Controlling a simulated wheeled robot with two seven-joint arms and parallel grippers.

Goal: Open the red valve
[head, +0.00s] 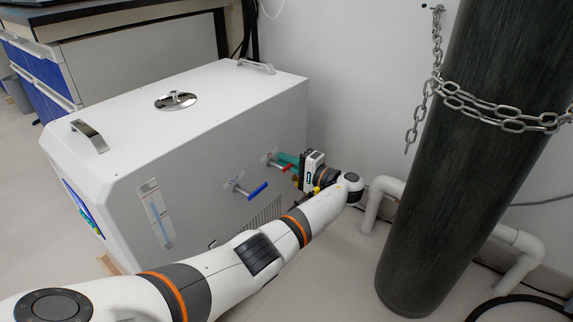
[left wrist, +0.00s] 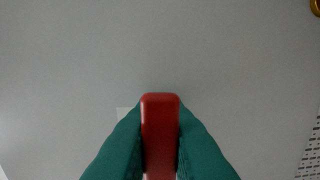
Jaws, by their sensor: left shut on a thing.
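The red valve (head: 282,167) is on the side panel of the white distiller box, right of the blue-handled valve. My left gripper (head: 288,163) reaches it from the right with its teal fingers. In the left wrist view the red handle (left wrist: 160,125) stands between the two teal fingers of my left gripper (left wrist: 160,150), which is shut on it. The fingers hide part of the handle's sides, and the valve's stem is mostly hidden. My right gripper is in neither view.
The blue-handled valve (head: 252,190) is close by on the same panel of the white distiller (head: 215,150). A dark gas cylinder (head: 465,170) with a chain (head: 500,118) stands at right. White pipes (head: 375,203) run low along the wall. Floor is open between distiller and cylinder.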

